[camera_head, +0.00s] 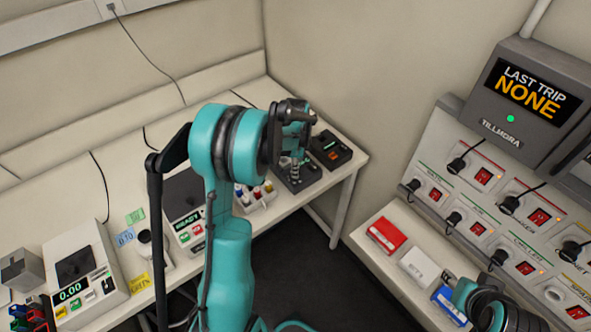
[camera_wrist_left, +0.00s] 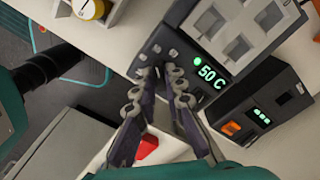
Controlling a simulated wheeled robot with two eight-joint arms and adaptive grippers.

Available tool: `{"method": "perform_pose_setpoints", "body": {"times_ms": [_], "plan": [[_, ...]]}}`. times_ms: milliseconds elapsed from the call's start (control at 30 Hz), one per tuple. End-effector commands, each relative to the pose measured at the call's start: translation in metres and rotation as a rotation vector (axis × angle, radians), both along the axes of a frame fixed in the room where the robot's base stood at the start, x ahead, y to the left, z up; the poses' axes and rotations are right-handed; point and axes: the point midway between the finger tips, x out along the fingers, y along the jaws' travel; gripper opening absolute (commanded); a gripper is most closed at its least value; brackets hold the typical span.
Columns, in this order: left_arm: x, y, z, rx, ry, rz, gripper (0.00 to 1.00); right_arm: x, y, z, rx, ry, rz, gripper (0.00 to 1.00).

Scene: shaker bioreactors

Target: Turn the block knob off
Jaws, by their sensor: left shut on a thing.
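The dark heating block (camera_head: 300,183) stands on the bench below my left gripper in the head view. In the wrist view the block (camera_wrist_left: 205,60) fills the upper middle, with a lit green "50 C" display, a green light and pale wells. My left gripper (camera_wrist_left: 160,74) reaches its front panel with its fingertips close together, shut on the block knob, which the fingers mostly hide. In the head view the left gripper (camera_head: 293,165) points down onto the block. My right arm shows at the lower right of the head view; its gripper is not visible.
A second dark device (camera_head: 331,151) with an orange switch stands close beside the block. A rack of colored-cap bottles (camera_head: 255,194) is to its left. A socket panel (camera_head: 490,200) is at right.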

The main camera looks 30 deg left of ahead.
Motion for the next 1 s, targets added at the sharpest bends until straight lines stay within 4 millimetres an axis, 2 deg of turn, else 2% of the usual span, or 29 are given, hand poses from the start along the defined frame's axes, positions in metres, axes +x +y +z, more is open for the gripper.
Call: {"method": "perform_pose_setpoints", "body": {"times_ms": [267, 1000], "plan": [[0.0, 0.0, -0.001, 0.001, -0.001, 0.207, 0.0, 0.0, 0.0, -0.008, 0.0, 0.0, 0.0, 0.4], [0.0, 0.0, 0.0, 0.001, -0.001, 0.911, 0.0, 0.0, 0.0, -0.023, 0.0, 0.0, 0.0, 0.4]]}}
